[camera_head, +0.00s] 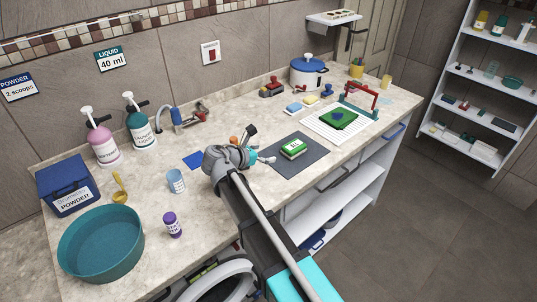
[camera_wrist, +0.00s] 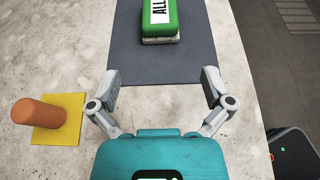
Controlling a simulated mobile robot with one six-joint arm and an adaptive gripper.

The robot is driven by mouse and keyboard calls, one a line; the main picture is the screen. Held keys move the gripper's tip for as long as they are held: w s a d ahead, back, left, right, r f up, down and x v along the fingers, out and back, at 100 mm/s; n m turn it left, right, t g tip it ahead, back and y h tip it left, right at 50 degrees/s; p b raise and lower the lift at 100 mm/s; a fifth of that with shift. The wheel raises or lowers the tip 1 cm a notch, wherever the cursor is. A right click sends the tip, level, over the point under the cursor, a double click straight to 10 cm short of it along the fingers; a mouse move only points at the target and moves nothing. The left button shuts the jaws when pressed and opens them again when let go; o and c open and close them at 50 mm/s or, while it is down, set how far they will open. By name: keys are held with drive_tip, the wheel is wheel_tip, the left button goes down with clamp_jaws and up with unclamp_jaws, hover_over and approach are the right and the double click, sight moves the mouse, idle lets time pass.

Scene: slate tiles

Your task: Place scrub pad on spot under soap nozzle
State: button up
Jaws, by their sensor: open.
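A green block with a pale underside and a white label, likely the scrub pad (camera_head: 292,149), lies on a dark grey mat (camera_head: 310,162). In the wrist view the pad (camera_wrist: 160,20) is ahead of my gripper, cut off by the top edge. My gripper (camera_head: 266,159) is open and empty near the mat's left side; its fingers (camera_wrist: 162,84) are spread short of the pad. Two pump bottles with nozzles, one pink (camera_head: 103,143) and one teal (camera_head: 140,128), stand at the back left. A flat blue square (camera_head: 193,160) lies on the counter right of them.
A clear cup (camera_head: 176,181), a purple-capped jar (camera_head: 172,224) and a teal basin (camera_head: 101,243) stand left of my arm. An orange cylinder (camera_wrist: 40,113) stands on a yellow square (camera_wrist: 72,130). A white rack (camera_head: 352,132) holds another green item (camera_head: 338,119).

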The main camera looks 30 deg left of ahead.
idle(0.3)
drive_tip(key=w+d+f+m+g, duration=0.1)
drive_tip(key=d+m, duration=0.1)
drive_tip(key=d, duration=0.2)
drive_tip(key=w+d+f+m+g, duration=0.1)
drive_tip(key=d+m, duration=0.1)
drive_tip(key=d, duration=0.3)
drive_tip(key=w+d+f+m+g+h, duration=0.1)
drive_tip(key=w+d+m, duration=0.1)
drive_tip(key=d, duration=0.3)
drive_tip(key=shift+w+d+f+m+g, duration=0.1)
drive_tip(key=shift+f+m+g, duration=0.3)
drive_tip(key=s+d+f+m+g+y, duration=0.2)
drive_tip(key=d+m, duration=0.6)
drive_tip(key=d, duration=0.4)
drive_tip(key=s+d+f+m+g+y, duration=0.2)
drive_tip(key=d+m, duration=0.6)
drive_tip(key=d, duration=0.4)
drive_tip(key=s+d+f+m+g+y, duration=0.2)
drive_tip(key=d+m, duration=0.6)
drive_tip(key=d, duration=0.4)
drive_tip(key=shift+s+d+f+m+g, duration=0.35)
drive_tip(key=shift+s+f+g, duration=0.5)
drive_tip(key=shift+s+g, duration=0.7)
drive_tip(key=shift+s+a, duration=0.1)
